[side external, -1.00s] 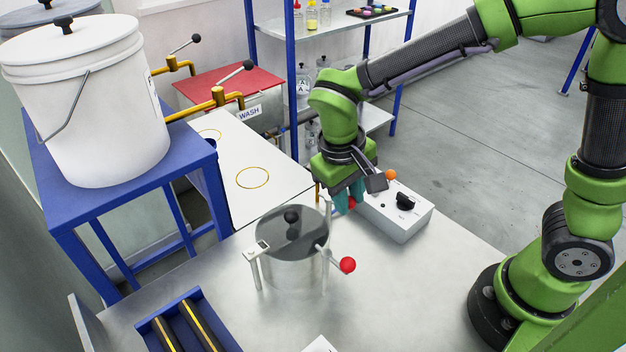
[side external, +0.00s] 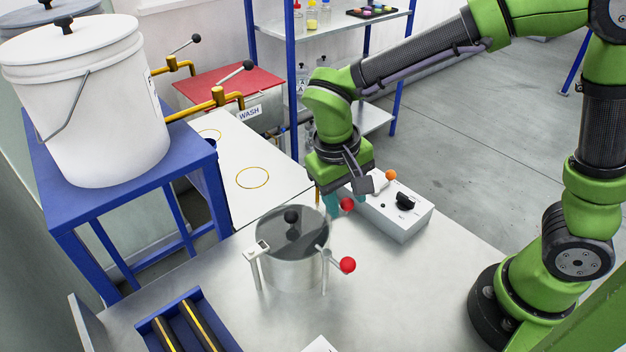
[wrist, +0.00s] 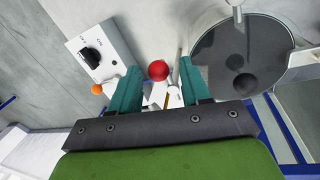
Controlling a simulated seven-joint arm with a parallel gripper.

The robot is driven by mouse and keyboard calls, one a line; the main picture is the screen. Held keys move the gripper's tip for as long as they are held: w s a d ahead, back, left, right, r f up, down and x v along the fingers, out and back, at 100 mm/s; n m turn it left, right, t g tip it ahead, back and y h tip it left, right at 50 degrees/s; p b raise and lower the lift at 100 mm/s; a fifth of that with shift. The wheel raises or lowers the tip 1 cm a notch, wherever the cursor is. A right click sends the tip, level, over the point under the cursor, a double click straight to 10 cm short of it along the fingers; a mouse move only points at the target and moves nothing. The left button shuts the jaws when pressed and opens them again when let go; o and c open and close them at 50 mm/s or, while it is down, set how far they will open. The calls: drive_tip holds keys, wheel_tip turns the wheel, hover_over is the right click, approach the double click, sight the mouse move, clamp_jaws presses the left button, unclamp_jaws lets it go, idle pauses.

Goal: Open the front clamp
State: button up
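The steel pot (side external: 292,262) with a dark lid (side external: 280,222) stands on the metal table. One clamp lever with a red ball knob (side external: 348,265) sticks out from the pot's near right side. A second red knob (side external: 347,204) is beyond the pot's right side, at my gripper (side external: 334,204). In the wrist view this red knob (wrist: 158,70) lies between my two teal fingertips, with gaps on both sides. My gripper is open and holds nothing. The second clamp's arm is partly hidden by the gripper in the side view. I cannot tell which clamp is the front one.
A blue tray (side external: 222,330) with dark bars is at the near left. A white bucket (side external: 100,110) stands on a blue stand.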

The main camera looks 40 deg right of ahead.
idle(0.3)
drive_tip(key=a+r, duration=0.3)
drive_tip(key=r, duration=1.3)
drive_tip(key=shift+w+r, duration=0.25)
drive_tip(key=shift+w, duration=0.1)
drive_tip(key=s+d+f+t+y, duration=0.2)
drive_tip(key=s+d+t, duration=0.1)
drive_tip(key=d, duration=0.3)
drive_tip(key=s+d+f+m+t+y, duration=0.1)
drive_tip(key=s+d+f+t+y, duration=0.1)
drive_tip(key=d, duration=0.5)
drive_tip(key=s+f+t, duration=0.1)
drive_tip(key=s+t, duration=0.1)
drive_tip(key=s, duration=0.1)
drive_tip(key=shift+s+d+f+m+t, duration=0.15)
drive_tip(key=shift+d+f+m+t, duration=0.05)
drive_tip(key=shift+d+m+t, duration=0.1)
